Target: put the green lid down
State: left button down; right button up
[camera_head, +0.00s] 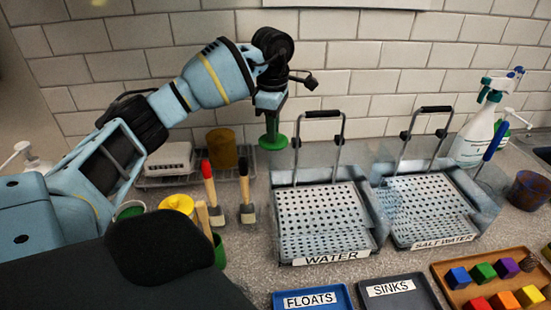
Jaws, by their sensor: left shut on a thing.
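My left gripper (271,112) reaches in from the left and points down, shut on the green lid (273,143). The lid is a small round disc held in the air above the counter, between the brushes and the WATER tank. It appears apart from both. A green-rimmed container (131,209) stands at the left, partly hidden by my arm. Another green container (219,252) stands lower down, mostly hidden. My right gripper is not in view.
The clear WATER tank (283,235) and SALT WATER tank (485,213) hold perforated baskets with tall handles. Two brushes (246,195) stand left of the tanks. A yellow-lidded jar (177,203) is nearby. FLOATS (313,299) and SINKS (397,288) trays lie in front. Bare counter (262,205) shows between brushes and tank.

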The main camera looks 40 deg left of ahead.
pick_arm(q)
jog(key=shift+f, duration=4.55)
jog(key=shift+f, duration=0.15)
jog(key=c, duration=1.3)
grip_release()
notch_tip(320, 180, up, 12)
jog(key=shift+r, duration=0.2)
